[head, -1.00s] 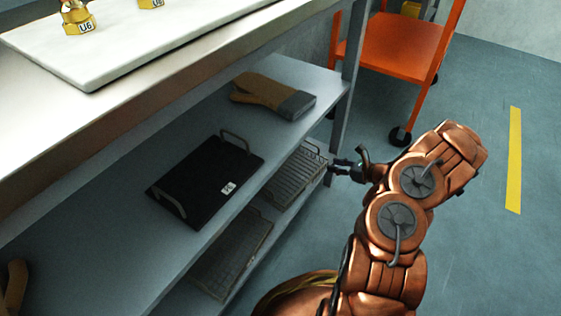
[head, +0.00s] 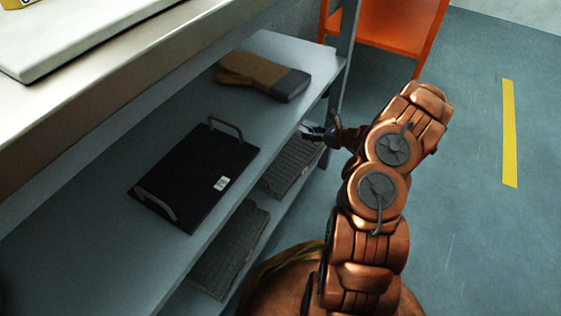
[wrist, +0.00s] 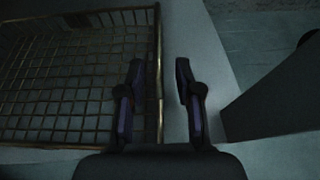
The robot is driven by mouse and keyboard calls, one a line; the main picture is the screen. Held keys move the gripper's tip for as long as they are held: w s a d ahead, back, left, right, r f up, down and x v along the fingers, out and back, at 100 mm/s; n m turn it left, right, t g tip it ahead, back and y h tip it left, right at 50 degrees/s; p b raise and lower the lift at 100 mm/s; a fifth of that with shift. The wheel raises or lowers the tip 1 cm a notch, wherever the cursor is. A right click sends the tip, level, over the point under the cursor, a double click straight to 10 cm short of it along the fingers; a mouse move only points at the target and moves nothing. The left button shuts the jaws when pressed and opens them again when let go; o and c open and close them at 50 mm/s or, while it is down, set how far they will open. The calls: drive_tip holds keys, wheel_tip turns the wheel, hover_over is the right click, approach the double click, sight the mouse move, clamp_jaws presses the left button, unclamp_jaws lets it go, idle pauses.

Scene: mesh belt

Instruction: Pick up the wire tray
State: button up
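A wire tray (head: 292,168) lies on the lower shelf, partly hidden under the upper shelf's edge in the head view. In the wrist view its wire grid (wrist: 75,85) fills the left side, with a brass-coloured rim along its right edge. My gripper (head: 312,132) is at the shelf's open side, by the tray's far end. In the wrist view my gripper (wrist: 160,88) is open and empty, with one finger over the grid and the other beyond the rim. The rim lies between them in the picture; I cannot tell the height gap. A second wire tray (head: 230,252) lies nearer on the lower shelf.
The upper shelf (head: 95,245) holds a black tray (head: 195,175) with handles and a tan and grey glove (head: 262,76). A shelf post (head: 347,45) stands close behind my gripper. An orange cart (head: 395,30) is at the back. Floor at the right is clear.

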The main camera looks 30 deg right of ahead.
drive_tip(key=shift+b+x, duration=0.35)
drive_tip(key=shift+x, duration=0.9)
clamp_jaws()
